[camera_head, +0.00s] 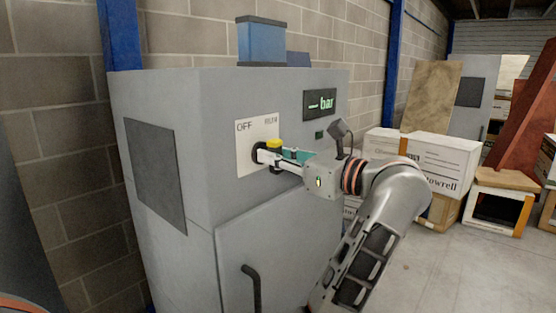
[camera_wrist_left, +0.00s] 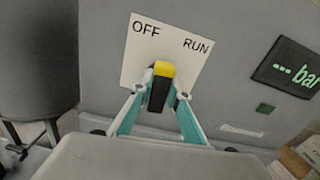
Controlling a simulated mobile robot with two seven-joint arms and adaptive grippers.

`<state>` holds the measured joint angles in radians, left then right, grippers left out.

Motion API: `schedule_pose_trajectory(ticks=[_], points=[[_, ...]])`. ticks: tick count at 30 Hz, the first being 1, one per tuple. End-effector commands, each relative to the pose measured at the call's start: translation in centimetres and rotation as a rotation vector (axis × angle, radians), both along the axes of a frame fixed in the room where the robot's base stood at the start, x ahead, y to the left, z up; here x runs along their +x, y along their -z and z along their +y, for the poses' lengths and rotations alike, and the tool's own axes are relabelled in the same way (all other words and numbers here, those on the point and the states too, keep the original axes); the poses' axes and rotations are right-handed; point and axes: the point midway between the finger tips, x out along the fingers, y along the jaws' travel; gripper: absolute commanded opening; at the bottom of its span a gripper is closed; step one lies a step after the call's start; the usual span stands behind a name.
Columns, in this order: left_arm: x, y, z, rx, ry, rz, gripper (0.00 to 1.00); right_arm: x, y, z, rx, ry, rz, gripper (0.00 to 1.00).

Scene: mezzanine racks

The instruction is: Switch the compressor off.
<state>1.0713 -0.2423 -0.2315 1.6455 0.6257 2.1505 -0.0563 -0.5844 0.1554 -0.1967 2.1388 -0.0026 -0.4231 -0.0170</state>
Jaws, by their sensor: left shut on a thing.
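The compressor (camera_head: 160,95) is a big grey cabinet at the left middle of the head view. Its white plate (camera_head: 247,135) is marked OFF on the left and RUN on the right, as the left wrist view also shows (camera_wrist_left: 133,70). On the plate sits a black switch handle (camera_wrist_left: 157,98) with a yellow end (camera_head: 273,143). In the wrist view the yellow end points up, between the two words. My left gripper (camera_wrist_left: 161,92) is shut on the handle, one finger on each side. The fingers partly hide it in the head view. My right gripper is not in view.
A lit display (camera_head: 320,104) reads dashes and "bar", with a small green square (camera_head: 319,134) below it. A blue box (camera_head: 262,42) stands on top. A door with a black handle (camera_head: 252,288) is below. White cartons (camera_head: 435,155) stand right; open floor (camera_head: 450,270) lies before them.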

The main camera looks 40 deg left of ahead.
Motion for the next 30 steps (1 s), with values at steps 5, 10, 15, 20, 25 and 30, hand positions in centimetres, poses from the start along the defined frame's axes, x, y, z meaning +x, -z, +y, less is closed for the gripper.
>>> schedule_pose_trajectory(ticks=[5, 10, 15, 20, 25, 30], points=[[0.1, 0.5, 0.1, -0.015, -0.001, -0.162, 0.00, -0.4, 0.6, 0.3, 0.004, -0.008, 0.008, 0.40], [0.0, 0.5, 0.1, -0.027, -0.001, -0.312, 0.00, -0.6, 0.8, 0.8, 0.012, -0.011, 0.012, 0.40], [0.0, 0.4, 0.1, -0.037, 0.000, -0.439, 0.00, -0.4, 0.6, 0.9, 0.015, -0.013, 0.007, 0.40], [-0.1, 0.4, 0.1, -0.044, 0.000, -0.527, 0.00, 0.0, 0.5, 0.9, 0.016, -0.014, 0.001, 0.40], [-0.1, 0.3, 0.1, -0.047, 0.000, -0.588, 0.00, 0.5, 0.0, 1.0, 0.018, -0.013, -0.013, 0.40], [-0.2, 0.2, 0.1, -0.050, 0.000, -0.617, 0.00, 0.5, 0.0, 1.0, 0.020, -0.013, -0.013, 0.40]])
